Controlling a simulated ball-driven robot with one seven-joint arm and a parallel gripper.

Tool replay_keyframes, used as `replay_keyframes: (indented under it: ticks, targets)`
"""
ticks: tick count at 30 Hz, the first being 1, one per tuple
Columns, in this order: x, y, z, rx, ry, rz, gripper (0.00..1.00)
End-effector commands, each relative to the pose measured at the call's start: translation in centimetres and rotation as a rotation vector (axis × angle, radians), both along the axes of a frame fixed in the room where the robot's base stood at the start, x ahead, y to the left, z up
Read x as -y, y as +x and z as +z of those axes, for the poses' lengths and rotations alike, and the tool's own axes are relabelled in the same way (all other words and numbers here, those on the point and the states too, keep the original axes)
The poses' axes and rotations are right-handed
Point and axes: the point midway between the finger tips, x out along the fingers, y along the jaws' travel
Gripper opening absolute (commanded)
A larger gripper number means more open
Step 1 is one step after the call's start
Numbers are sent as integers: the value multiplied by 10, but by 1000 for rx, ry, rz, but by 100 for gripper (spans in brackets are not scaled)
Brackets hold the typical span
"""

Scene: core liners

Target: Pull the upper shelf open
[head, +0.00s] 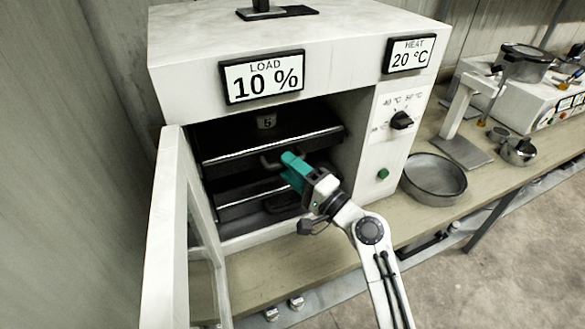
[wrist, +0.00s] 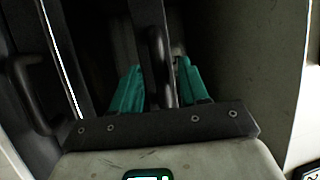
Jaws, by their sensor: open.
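The upper shelf (head: 235,150) is a dark tray with a bright front edge inside the white cabinet. Its dark bar handle (head: 268,161) is at the middle of its front. My gripper (head: 291,163) has teal fingers and is at this handle, partly hiding its right end. In the wrist view my gripper (wrist: 158,82) is open, with one finger on each side of the handle (wrist: 157,55). The fingers appear apart from the bar. I cannot tell how deep the handle sits between them.
The lower shelf (head: 235,207) is just below; its handle shows at the left in the wrist view (wrist: 32,85). The cabinet door (head: 172,235) stands open on the left. A round metal pan (head: 434,178) sits on the bench right of the cabinet.

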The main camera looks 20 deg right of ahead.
Motion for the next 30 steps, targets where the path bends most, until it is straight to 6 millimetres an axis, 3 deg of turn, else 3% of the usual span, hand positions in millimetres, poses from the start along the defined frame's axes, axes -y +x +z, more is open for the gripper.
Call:
replay_keyframes:
  ticks: [2, 16, 30]
  targets:
    - [0, 0, 0, 0, 0, 0, 44]
    - [0, 0, 0, 0, 0, 0, 0]
    - [0, 0, 0, -1, 0, 0, 0]
